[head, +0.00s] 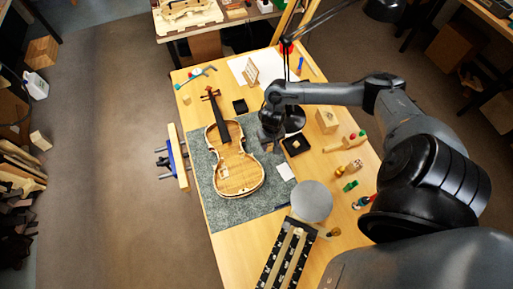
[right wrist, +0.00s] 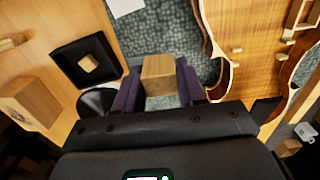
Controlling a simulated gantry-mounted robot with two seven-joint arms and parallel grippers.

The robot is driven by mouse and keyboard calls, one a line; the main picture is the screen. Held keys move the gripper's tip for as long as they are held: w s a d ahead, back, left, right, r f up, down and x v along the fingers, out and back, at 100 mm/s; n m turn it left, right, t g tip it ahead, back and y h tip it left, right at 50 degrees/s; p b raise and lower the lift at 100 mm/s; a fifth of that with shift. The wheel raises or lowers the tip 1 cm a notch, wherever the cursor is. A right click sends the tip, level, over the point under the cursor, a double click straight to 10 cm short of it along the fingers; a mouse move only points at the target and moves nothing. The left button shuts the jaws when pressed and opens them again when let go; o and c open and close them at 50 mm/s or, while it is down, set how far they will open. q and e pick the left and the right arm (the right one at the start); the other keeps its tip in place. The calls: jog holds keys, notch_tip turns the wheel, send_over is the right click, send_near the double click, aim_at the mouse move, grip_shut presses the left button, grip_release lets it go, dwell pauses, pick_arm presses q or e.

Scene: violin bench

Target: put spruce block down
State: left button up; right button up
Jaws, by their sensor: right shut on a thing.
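My right gripper (head: 270,137) is over the right part of the grey-green mat (head: 215,213), between the violin body and a small black tray. In the right wrist view, its purple-padded fingers (right wrist: 158,88) are shut on the spruce block (right wrist: 158,68), a small pale wooden block. I cannot tell whether the block touches the mat or hangs above it. In the head view the gripper mostly hides the block. The open violin body (head: 238,175) lies on the mat to the left; its edge also shows in the right wrist view (right wrist: 216,45). My left gripper is not in view.
The black tray (head: 296,144) holds a small wooden piece and stands right of my gripper. A larger wood block (head: 326,120) stands beyond it.

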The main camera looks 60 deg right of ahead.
jog(key=w+f, duration=0.2)
jog(key=w, duration=0.1)
jog(key=w+f+b, duration=0.1)
jog(key=w, duration=0.1)
jog(key=shift+w+a, duration=0.1)
jog(key=shift+f+b, duration=0.5)
jog(key=shift+f, duration=1.6)
jog(key=o, duration=0.7)
jog(key=shift+f, duration=0.1)
jog(key=shift+o, duration=0.2)
